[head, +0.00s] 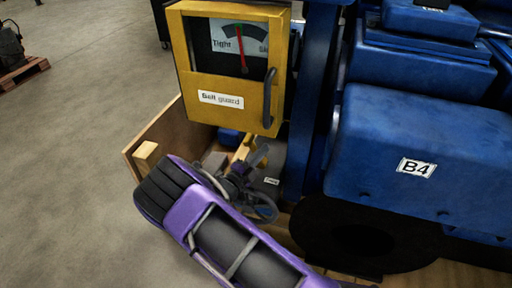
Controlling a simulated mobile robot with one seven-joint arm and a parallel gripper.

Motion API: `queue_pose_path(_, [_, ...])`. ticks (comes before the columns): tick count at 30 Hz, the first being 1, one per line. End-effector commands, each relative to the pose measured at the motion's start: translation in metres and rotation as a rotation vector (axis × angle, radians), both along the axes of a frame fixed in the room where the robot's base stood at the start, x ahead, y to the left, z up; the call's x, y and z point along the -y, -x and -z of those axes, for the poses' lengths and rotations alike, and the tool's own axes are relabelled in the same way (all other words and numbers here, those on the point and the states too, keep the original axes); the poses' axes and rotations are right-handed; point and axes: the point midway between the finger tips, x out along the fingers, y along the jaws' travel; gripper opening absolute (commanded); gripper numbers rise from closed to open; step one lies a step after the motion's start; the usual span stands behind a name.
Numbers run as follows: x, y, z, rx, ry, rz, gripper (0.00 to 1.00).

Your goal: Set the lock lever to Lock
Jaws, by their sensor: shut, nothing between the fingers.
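My gripper (260,156) is at the end of my purple arm, low beside the blue engine and below the yellow belt guard box. It is shut and looks empty. A small yellow bar (242,149) stands just left of the fingers; I cannot tell whether it is the lock lever. A small white label (271,181) shows below the gripper, too small to read surely. My wrist and gripper hide much of this area, so the lever's setting cannot be seen.
The yellow box (225,83) marked "Belt guard" has a gauge (240,42) with a red needle between "Tight" and a partly hidden word. A wooden crate wall (165,130) surrounds the area at left. A blue housing (420,150) marked B4 blocks the right.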

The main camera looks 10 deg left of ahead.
Motion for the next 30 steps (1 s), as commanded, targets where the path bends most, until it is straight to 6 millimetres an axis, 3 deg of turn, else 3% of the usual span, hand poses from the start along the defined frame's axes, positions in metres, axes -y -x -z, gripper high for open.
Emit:
queue_pose_path(1, [-0.011, 0.015, 0.007, -0.005, -0.002, -0.013, 0.00])
queue_pose_path(6, [-0.025, 0.049, 0.012, -0.004, -0.003, -0.009, 0.00])
queue_pose_path(12, [-0.035, 0.075, 0.016, -0.004, -0.002, -0.008, 0.00])
queue_pose_path(30, [-0.038, 0.082, 0.017, -0.003, -0.002, -0.007, 0.00])
